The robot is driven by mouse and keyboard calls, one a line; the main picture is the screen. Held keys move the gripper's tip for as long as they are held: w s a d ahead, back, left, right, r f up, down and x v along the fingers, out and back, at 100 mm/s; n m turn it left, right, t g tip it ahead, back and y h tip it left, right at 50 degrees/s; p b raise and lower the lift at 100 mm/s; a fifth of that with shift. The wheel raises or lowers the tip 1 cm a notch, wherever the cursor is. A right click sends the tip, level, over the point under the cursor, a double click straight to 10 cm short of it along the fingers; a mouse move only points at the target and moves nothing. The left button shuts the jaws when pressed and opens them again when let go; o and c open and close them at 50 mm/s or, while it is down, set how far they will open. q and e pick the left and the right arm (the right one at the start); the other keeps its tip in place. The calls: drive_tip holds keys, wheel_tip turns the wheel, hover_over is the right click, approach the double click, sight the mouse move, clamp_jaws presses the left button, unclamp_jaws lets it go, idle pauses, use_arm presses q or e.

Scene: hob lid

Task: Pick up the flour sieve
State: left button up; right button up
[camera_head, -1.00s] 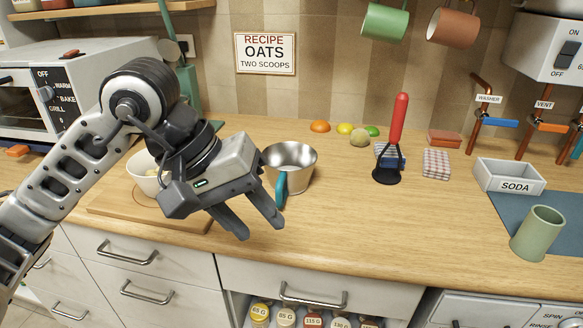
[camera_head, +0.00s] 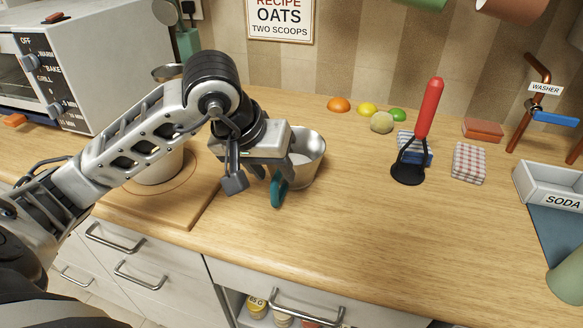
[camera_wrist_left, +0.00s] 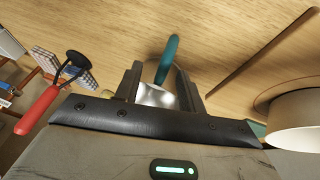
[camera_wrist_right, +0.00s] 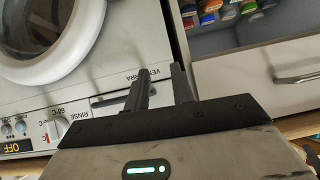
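The flour sieve (camera_head: 312,160) is a shiny metal cup with a teal handle (camera_head: 278,190), upright on the wooden counter. My left gripper (camera_head: 270,180) is at its near left side, pointing down by the handle. In the left wrist view the fingers (camera_wrist_left: 160,88) stand apart, with the sieve's metal (camera_wrist_left: 156,97) showing between them and the teal handle (camera_wrist_left: 168,60) beyond. Contact between fingers and sieve cannot be made out. My right gripper (camera_wrist_right: 162,85) shows only in its wrist view, fingers apart and empty, before the washing machine front.
A wooden board (camera_head: 190,210) with a pale bowl (camera_head: 160,170) lies left of the sieve. A red-handled masher (camera_head: 425,120), fruit (camera_head: 381,122) and a folded checked cloth (camera_head: 468,162) are to the right. The counter front right of the sieve is clear.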

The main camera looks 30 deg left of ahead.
sight(275, 177)
use_arm(q)
drive_tip(key=shift+a+p+x, duration=0.15)
drive_tip(key=shift+p+x, duration=0.1)
drive_tip(key=shift+x, duration=1.25)
drive_tip(key=shift+a+p+x, duration=0.1)
drive_tip(key=shift+p+x, duration=0.15)
drive_tip(key=shift+x, duration=1.2)
clamp_jaws()
